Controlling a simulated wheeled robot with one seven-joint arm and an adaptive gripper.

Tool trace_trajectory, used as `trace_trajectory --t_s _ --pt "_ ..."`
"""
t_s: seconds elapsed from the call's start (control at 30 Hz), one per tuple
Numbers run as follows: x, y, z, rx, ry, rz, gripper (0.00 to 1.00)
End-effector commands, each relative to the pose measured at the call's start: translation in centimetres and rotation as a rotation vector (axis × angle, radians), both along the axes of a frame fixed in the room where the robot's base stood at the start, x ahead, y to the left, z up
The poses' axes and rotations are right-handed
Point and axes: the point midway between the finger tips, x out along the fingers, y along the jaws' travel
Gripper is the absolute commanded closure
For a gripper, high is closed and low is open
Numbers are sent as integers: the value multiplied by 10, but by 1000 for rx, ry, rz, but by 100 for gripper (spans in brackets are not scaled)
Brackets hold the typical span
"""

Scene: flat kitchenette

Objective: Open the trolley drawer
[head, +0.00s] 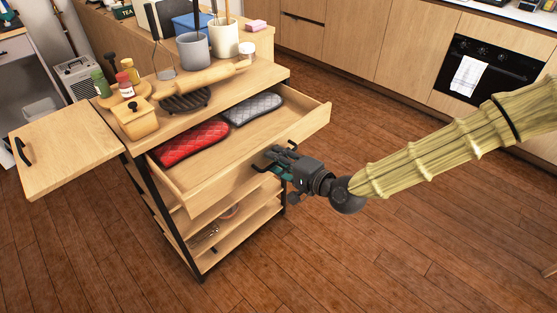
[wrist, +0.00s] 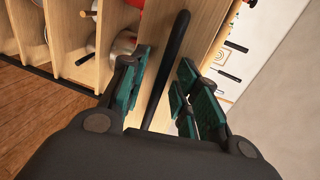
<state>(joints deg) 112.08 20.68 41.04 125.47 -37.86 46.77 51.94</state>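The trolley (head: 213,107) is a wooden unit with black legs. Its top drawer (head: 312,122) stands pulled out, with a red quilted mitt (head: 191,144) and a grey quilted mitt (head: 252,108) inside. My gripper (head: 273,160) is at the middle of the drawer front. In the wrist view, my gripper (wrist: 165,66) has its teal-padded fingers apart, one on each side of a long black bar handle (wrist: 172,58). I see gaps between the pads and the handle. In the head view, the gripper largely hides the handle.
A side leaf (head: 68,150) with a black handle sticks out left. Lower shelves (head: 225,235) hold items. Cabinets and an oven (head: 497,70) line the back; floor in front is clear.

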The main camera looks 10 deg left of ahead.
Motion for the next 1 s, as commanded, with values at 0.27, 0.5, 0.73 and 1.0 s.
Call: trace_trajectory --t_s 0.27,0.5,0.73,1.0 --pt "-4 -8 2 0 1 -1 69" --pt "-20 -34 8 1 2 -1 69" --pt "-37 -62 15 1 2 -3 69" --pt "-53 -89 22 1 0 -2 69"
